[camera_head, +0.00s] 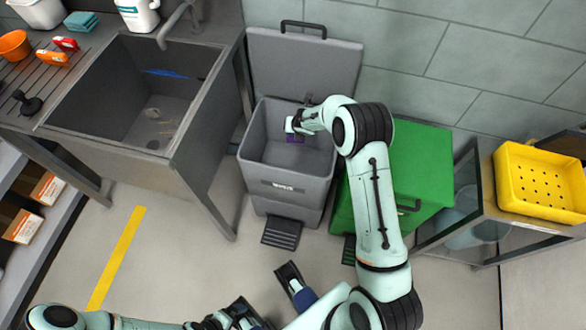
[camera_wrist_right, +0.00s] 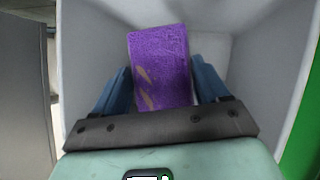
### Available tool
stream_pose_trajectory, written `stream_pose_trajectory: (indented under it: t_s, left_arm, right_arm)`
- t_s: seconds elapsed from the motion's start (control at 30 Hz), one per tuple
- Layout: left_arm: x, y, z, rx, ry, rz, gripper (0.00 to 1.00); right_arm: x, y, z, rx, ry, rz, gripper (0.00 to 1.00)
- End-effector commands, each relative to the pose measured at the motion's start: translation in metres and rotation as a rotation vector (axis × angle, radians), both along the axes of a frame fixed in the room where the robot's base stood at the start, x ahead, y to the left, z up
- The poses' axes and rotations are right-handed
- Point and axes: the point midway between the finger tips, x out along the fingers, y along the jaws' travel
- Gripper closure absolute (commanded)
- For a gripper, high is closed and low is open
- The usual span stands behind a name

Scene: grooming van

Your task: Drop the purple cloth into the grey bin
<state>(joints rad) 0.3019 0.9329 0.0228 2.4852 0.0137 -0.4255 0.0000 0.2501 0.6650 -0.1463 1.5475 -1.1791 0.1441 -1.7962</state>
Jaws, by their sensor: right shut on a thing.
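The purple cloth (camera_wrist_right: 158,65) is held between the blue fingers of my right gripper (camera_wrist_right: 160,88), which is shut on it. In the head view, a small purple part of the cloth (camera_head: 295,139) shows below my right gripper (camera_head: 297,128). The gripper and cloth are over the opening of the grey bin (camera_head: 288,188), near its back right. The bin's lid (camera_head: 303,68) stands open at the back. In the wrist view, the bin's pale inner walls (camera_wrist_right: 90,45) surround the cloth. My left gripper (camera_head: 282,308) is low in the head view, with its fingers apart and empty.
A green bin (camera_head: 418,170) stands right of the grey one, beneath my right arm. A sink (camera_head: 140,95) is at the left. A yellow perforated basket (camera_head: 540,182) is on a stand at the right. A pedal (camera_head: 282,233) sticks out in front.

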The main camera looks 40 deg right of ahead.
Motion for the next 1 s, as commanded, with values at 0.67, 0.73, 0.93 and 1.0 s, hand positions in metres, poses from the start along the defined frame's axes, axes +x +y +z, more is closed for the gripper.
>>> stream_pose_trajectory:
  t_s: [0.67,0.73,0.93,1.0]
  left_arm:
    - [-0.001,0.000,0.002,-0.001,0.004,-0.001,0.00]
    - [-0.002,0.000,0.003,-0.001,0.005,-0.001,0.00]
    - [-0.004,0.000,0.009,-0.002,0.014,-0.003,0.00]
    - [-0.005,0.000,0.011,-0.002,0.017,-0.003,0.00]
  right_arm:
    - [-0.018,0.009,0.036,0.000,-0.003,0.001,0.00]
    - [-0.026,0.012,0.051,0.000,-0.004,0.001,0.00]
    - [-0.048,0.021,0.088,0.001,-0.003,0.000,0.00]
    - [-0.054,0.024,0.097,0.001,-0.003,0.000,0.00]
